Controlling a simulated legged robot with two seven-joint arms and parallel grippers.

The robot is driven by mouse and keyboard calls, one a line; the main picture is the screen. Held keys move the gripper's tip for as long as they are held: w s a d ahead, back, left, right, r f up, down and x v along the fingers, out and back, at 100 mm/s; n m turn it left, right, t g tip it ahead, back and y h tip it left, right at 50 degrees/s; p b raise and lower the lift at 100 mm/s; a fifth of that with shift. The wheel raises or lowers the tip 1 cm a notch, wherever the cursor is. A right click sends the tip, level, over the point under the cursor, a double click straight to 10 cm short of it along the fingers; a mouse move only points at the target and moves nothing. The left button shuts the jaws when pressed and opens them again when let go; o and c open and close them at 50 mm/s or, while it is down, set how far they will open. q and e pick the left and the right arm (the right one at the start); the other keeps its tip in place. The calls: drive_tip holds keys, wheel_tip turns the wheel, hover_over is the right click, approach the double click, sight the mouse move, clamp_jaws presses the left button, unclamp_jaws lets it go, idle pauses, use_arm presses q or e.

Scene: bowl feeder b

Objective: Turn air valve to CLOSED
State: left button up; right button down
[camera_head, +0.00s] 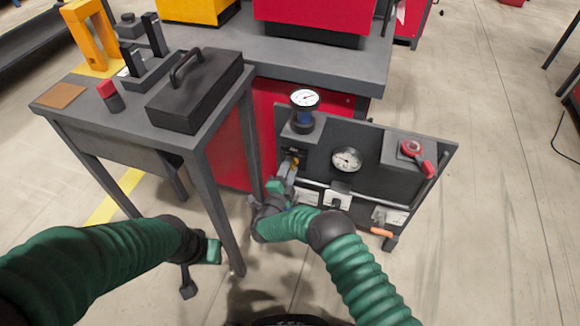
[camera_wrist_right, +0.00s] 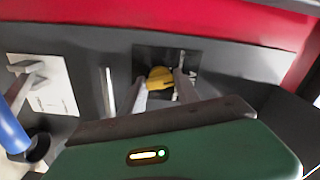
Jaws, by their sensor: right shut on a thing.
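A yellow valve knob (camera_head: 296,160) sits on the left part of the dark air panel (camera_head: 325,150), below a blue-bodied regulator with a round gauge. My right gripper (camera_head: 289,170) reaches it from the front. In the right wrist view the knob (camera_wrist_right: 158,78) lies between the two fingers of my right gripper (camera_wrist_right: 160,88), which are shut on it. The dark plate (camera_wrist_right: 183,60) behind the knob is partly covered by the fingers, and its marking is not readable. My left gripper (camera_head: 188,283) hangs low beside the table leg, away from the panel; its finger opening is unclear.
A grey table (camera_head: 150,130) with a black case (camera_head: 195,90) stands left.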

drive_tip(key=n, duration=0.5)
drive_tip(key=shift+s+a+f+p, duration=0.15)
drive_tip(key=shift+f+p, duration=0.15)
drive_tip(key=shift+f, duration=0.05)
drive_tip(key=shift+n, duration=0.3)
drive_tip(key=c, duration=1.1)
unclamp_jaws()
drive_tip(key=shift+c, duration=0.2)
drive_tip(key=shift+o, duration=1.2)
drive_tip(key=shift+r, duration=0.1)
